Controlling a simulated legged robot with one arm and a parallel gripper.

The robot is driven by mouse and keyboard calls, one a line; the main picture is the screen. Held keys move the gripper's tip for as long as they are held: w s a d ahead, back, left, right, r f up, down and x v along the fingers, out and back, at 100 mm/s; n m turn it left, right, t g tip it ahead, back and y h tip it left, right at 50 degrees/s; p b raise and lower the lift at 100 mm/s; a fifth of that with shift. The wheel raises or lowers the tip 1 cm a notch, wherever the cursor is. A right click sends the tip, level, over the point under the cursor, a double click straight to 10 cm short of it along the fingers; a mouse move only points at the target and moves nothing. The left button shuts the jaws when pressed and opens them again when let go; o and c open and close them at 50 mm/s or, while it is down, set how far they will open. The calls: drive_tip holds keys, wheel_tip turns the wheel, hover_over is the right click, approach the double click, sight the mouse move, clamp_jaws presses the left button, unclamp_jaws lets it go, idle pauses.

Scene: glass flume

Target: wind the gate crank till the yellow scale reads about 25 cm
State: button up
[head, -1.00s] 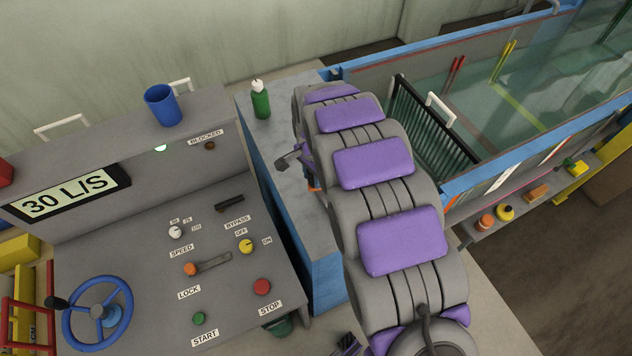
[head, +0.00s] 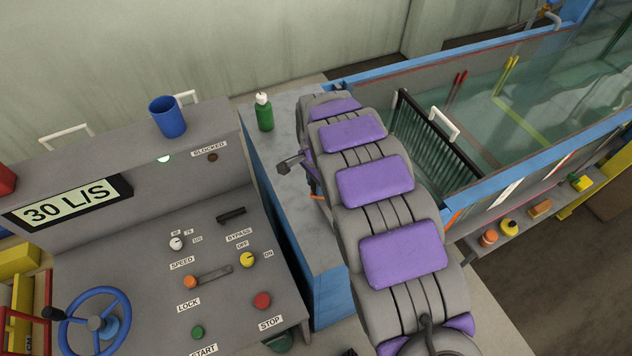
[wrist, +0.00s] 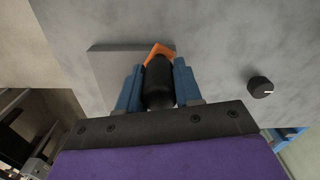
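In the wrist view the two blue fingers of my gripper (wrist: 158,88) stand either side of a black handle (wrist: 158,80) and appear to press on it. An orange crank arm (wrist: 160,50) shows just beyond the handle, in front of a grey plate (wrist: 112,68). In the head view my arm hides the gripper and most of the crank; only a small orange piece (head: 317,197) shows beside it. A yellow upright strip (head: 506,75), perhaps the scale, stands inside the glass flume beside red strips; its marks are too small to read.
The control desk at left carries a blue handwheel (head: 95,323), a 30 L/S display (head: 66,204), several knobs and a blue cup (head: 167,117). A green bottle (head: 264,112) stands near my arm. A dark knob (wrist: 262,87) sits right of the gripper.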

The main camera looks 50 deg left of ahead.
drive_tip(key=o, duration=0.4)
drive_tip(key=shift+w, duration=0.1)
wheel_tip(320, 180, up, 17)
drive_tip(key=shift+a+r+b, duration=0.1)
drive_tip(key=shift+b, duration=0.35)
idle(0.4)
